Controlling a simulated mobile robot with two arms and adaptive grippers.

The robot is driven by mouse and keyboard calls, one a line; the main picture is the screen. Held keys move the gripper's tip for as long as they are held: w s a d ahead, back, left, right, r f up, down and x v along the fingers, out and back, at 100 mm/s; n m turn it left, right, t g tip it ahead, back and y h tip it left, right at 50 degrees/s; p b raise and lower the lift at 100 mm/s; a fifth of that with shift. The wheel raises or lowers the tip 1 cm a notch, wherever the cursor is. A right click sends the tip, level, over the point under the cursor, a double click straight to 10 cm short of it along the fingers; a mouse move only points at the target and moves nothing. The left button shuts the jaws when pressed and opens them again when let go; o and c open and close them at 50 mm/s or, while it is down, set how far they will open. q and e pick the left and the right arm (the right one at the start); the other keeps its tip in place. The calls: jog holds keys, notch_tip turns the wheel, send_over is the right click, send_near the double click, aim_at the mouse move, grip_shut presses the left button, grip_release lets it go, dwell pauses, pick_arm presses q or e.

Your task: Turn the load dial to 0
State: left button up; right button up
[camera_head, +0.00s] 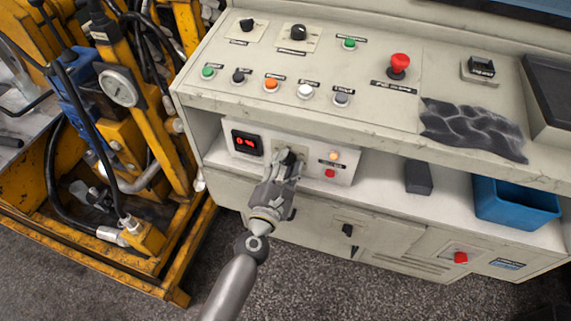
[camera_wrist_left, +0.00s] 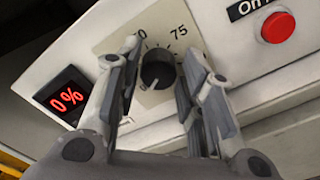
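The load dial (camera_wrist_left: 158,70) is a dark round knob on a light scale plate (camera_wrist_left: 180,32) on the control box under the console. A "75" mark shows above it; other marks are partly covered. The display (camera_wrist_left: 67,96) left of the dial reads 0% in red; it also shows in the head view (camera_head: 247,142). My left gripper (camera_head: 288,160) is at the dial. In the left wrist view its two fingers (camera_wrist_left: 160,62) are parted, one on each side of the knob, with small gaps visible. In the head view the gripper partly hides the dial. My right gripper is out of view.
A red button (camera_wrist_left: 278,27) sits right of the dial. The console shelf above (camera_head: 360,115) overhangs the box and carries several buttons and knobs. A dark block (camera_head: 418,177) and a blue bin (camera_head: 513,203) stand to the right. Yellow machinery (camera_head: 125,140) is at the left.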

pick_arm(q)
jog(key=shift+o, duration=1)
jog(key=v, duration=1.2)
